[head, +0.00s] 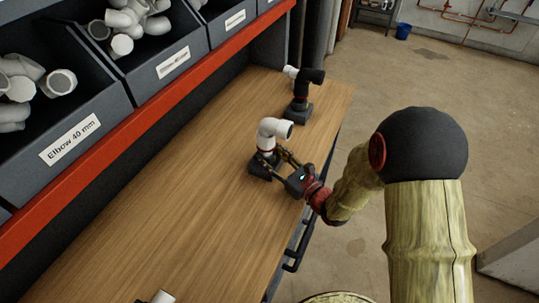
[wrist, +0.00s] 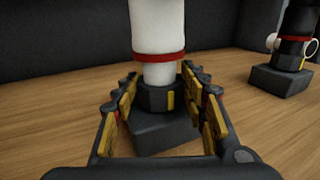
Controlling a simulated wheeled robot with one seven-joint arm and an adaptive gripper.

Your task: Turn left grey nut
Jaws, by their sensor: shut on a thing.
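A white pipe with an elbow top (head: 273,131) stands upright on a dark block (head: 257,169) on the bench. In the wrist view the white pipe (wrist: 158,28) has a red ring, with a dark grey nut (wrist: 156,99) below it, just above the block (wrist: 165,135). The nut has a yellow mark on its front. My gripper (wrist: 158,88) is shut on the nut, one finger on each side. In the head view my gripper (head: 275,158) reaches the fitting from the right, and its fingers largely hide the nut.
A second fitting with a black elbow (head: 306,78) and a white side piece stands farther back; its base (wrist: 280,79) shows at right in the wrist view. Bins of white elbows (head: 60,130) line the left side above a red rail. The near bench is mostly clear.

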